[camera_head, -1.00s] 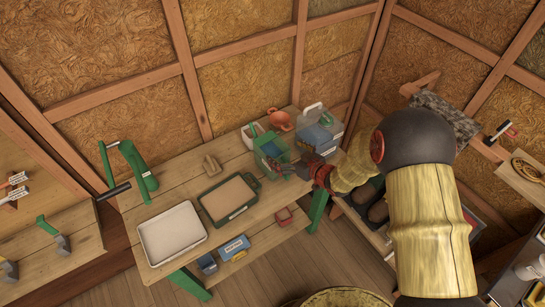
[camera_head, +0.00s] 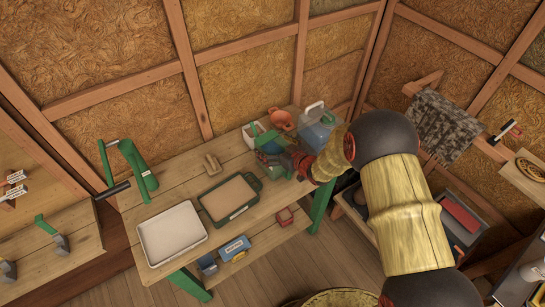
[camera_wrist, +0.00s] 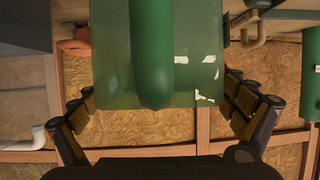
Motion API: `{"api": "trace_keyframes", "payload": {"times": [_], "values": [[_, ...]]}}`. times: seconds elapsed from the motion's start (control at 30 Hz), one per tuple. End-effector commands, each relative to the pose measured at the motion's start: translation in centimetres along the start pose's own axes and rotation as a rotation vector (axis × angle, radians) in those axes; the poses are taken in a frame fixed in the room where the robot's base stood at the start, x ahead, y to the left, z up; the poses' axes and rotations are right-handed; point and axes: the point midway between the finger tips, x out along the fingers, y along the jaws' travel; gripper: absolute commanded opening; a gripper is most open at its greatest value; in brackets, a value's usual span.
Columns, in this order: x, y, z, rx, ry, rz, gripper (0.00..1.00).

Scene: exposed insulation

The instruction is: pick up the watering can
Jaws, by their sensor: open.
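The green watering can (camera_head: 268,142) stands at the far right part of the workbench, partly hidden behind my gripper in the head view. In the wrist view, the green can (camera_wrist: 115,60) fills the upper middle, with a rounded green bar running down its centre. My gripper (camera_wrist: 160,100) is open, with one finger on each side of the can's body. A gap shows at the right finger; whether the left finger touches cannot be told. In the head view my gripper (camera_head: 272,161) is at the can's near side.
An orange pot (camera_head: 282,119) and a clear bluish container with a white handle (camera_head: 316,122) stand close behind and right of the can. A green-rimmed tray (camera_head: 255,184) and a white tray (camera_head: 172,234) lie further left.

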Motion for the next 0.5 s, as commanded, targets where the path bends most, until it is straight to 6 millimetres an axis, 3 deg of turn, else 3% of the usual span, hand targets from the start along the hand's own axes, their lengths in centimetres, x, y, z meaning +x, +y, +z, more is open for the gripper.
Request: {"api": "trace_keyframes", "payload": {"times": [0.1,0.5], "values": [[-0.03,0.01,-0.05,0.0,0.0,0.0,0.97],[-0.05,0.02,-0.05,0.0,0.0,0.0,0.74]]}}
